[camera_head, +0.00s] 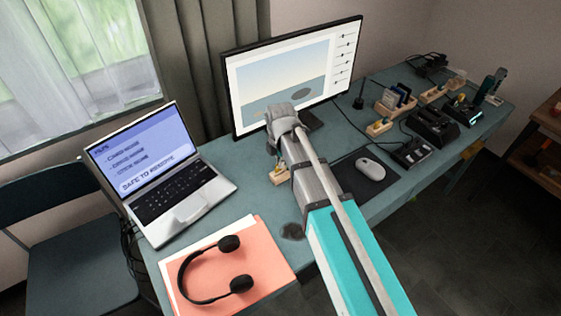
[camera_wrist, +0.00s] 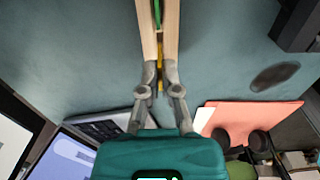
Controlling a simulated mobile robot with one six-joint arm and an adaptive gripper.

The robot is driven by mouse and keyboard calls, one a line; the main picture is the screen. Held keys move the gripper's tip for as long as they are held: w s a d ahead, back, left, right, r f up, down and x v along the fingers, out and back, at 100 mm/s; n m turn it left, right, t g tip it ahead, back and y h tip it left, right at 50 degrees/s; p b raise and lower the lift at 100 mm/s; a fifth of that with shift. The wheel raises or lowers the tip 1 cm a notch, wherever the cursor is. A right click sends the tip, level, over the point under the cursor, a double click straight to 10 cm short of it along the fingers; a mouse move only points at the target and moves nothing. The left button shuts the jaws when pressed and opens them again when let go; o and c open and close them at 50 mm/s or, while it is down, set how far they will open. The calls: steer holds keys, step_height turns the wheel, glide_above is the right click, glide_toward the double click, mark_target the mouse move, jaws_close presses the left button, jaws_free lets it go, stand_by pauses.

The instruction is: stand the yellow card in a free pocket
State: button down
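In the wrist view, my gripper (camera_wrist: 159,78) has its two grey fingers close together, with a thin yellow edge, likely the yellow card (camera_wrist: 159,72), between them. I cannot tell whether the fingers touch it. Pale wood strips (camera_wrist: 146,28) lie just beyond the fingertips, with a green edge (camera_wrist: 157,14) between them. In the head view, my gripper and arm cover much of this spot. A small wooden block (camera_head: 279,178) shows below, left of the arm. A wooden rack (camera_head: 383,107) with several upright cards (camera_head: 397,96) stands farther right; its pockets are too small to judge.
A laptop (camera_head: 160,168), a headset (camera_head: 212,268) on an orange folder (camera_head: 262,262), a monitor (camera_head: 292,75) and a mouse (camera_head: 371,169) surround my arm. Black devices (camera_head: 433,125) and cables crowd the desk's right part. Another small wooden block (camera_head: 378,128) stands before the rack.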

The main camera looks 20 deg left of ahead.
mark_target(280, 170)
steer(key=shift+f+b, duration=1.5)
stand_by(0.4)
steer(key=c, duration=0.7)
jaws_free()
steer(key=shift+r, duration=0.1)
step_height(280, 170, up, 9)
steer(key=p, duration=0.8)
steer(key=shift+f+p, duration=0.2)
steer(key=shift+p, duration=0.2)
stand_by(0.4)
